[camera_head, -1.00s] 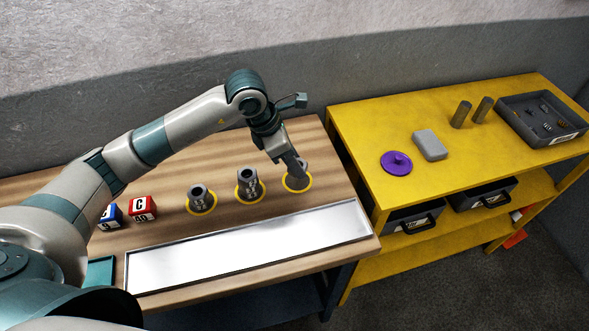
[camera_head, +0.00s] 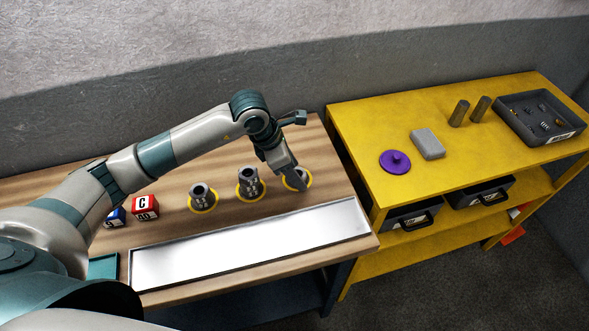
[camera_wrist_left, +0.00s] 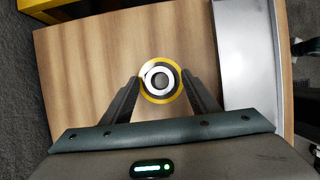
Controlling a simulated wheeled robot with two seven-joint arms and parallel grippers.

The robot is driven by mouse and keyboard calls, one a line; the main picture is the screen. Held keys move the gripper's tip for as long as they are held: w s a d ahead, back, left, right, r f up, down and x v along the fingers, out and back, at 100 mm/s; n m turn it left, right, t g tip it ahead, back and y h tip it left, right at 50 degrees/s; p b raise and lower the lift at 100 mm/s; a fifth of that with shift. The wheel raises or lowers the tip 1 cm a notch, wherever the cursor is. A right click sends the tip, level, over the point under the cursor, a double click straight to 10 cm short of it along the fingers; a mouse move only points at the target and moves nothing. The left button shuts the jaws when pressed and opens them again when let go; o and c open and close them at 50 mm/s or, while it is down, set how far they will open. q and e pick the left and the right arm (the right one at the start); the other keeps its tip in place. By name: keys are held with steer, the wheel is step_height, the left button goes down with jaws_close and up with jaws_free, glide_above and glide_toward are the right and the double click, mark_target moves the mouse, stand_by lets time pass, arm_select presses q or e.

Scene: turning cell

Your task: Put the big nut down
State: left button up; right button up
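The big nut (camera_head: 299,174) is a grey ring-shaped piece at the rightmost yellow ring marking (camera_head: 310,183) on the wooden bench, partly hidden by my left gripper (camera_head: 298,187) in the head view. In the left wrist view the nut (camera_wrist_left: 161,68) shows from above, its round hole visible, inside the yellow ring. How high the fingertips are above the bench is hard to tell. My right gripper is not in view.
Two grey cylindrical pieces (camera_head: 202,196) (camera_head: 250,183) stand on yellow rings to the left. A shiny metal tray (camera_head: 250,245) fills the front.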

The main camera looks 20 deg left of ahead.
arm_select(q)
steer(key=shift+r, duration=0.1)
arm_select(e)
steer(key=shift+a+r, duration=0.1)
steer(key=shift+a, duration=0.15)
arm_select(q)
steer(key=shift+r, duration=0.1)
steer(key=shift+a+r, duration=0.1)
steer(key=shift+r, duration=0.05)
steer(key=b+v, duration=0.3)
steer(key=v, duration=0.8)
steer(key=shift+r, duration=0.3)
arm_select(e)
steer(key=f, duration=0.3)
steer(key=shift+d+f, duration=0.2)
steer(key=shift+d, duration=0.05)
